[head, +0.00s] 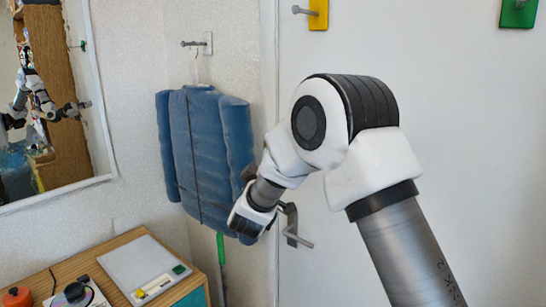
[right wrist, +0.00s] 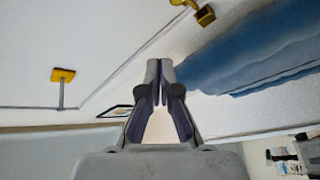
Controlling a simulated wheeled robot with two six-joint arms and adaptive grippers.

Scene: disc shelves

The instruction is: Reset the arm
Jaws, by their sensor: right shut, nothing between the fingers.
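My right arm (head: 375,130) comes in from the lower right in the head view. Its wrist end is in front of the lower right part of the blue jacket, close to the door handle (head: 291,225) in the picture. The fingers cannot be made out there. In the right wrist view my right gripper (right wrist: 160,65) has its fingertips together with nothing between them. My left gripper is not in view.
A blue puffer jacket (head: 205,150) hangs from a wall hook (head: 190,43) beside the white door (head: 440,120). Yellow (head: 318,15) and green (head: 517,13) hooks are above. A wooden cabinet (head: 115,250) holding several items is lower left. A mirror (head: 105,120) hangs left.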

